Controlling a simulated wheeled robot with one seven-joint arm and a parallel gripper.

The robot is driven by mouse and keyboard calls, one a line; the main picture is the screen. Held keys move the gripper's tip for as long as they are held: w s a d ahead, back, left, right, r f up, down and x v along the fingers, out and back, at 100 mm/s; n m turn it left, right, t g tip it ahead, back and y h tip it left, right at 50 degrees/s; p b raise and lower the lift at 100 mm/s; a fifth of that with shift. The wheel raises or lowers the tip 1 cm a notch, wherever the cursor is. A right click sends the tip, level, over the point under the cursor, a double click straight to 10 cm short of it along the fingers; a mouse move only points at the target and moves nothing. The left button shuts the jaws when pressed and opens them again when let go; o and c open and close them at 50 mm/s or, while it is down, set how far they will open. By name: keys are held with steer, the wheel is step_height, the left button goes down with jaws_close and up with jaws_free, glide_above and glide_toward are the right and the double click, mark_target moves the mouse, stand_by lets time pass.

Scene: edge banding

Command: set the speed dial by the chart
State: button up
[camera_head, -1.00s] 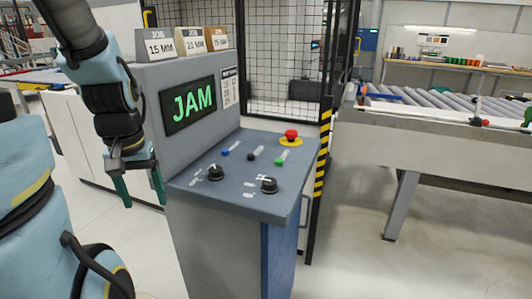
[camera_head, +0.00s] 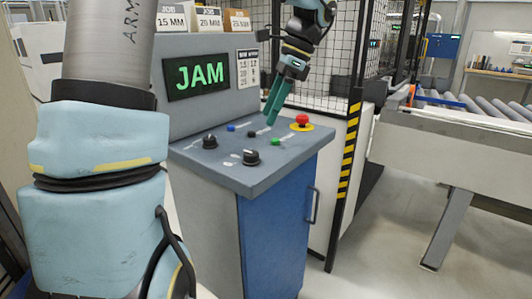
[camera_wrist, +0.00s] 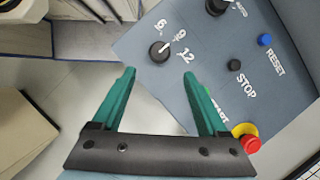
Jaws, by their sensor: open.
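The speed dial (camera_head: 251,157) is the black knob at the console's front edge. In the wrist view, the speed dial (camera_wrist: 160,52) has the numbers 6, 9 and 12 beside it, and its white mark seems to point towards 9. My gripper (camera_wrist: 158,73) is open and empty, its green fingers apart with the dial just beyond the gap between their tips. In the head view my gripper (camera_head: 269,117) hangs over the back right of the console, near the buttons. The chart (camera_head: 248,69) is a white card right of the screen; its rows are too small to read surely.
The green screen (camera_head: 196,77) reads JAM. A second black knob (camera_head: 210,141), marked AUTO, sits behind left. A blue reset button (camera_wrist: 265,40), black stop button (camera_wrist: 234,66) and red emergency button (camera_wrist: 250,144) are nearby. Job cards (camera_head: 207,19) stand on top. A mesh fence (camera_head: 345,50) is behind.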

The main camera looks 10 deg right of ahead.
mark_target(252, 153)
steer(key=p+x, duration=0.1)
steer(key=x, duration=0.9)
steer(key=shift+f, duration=0.1)
jaws_close()
stand_by(0.3)
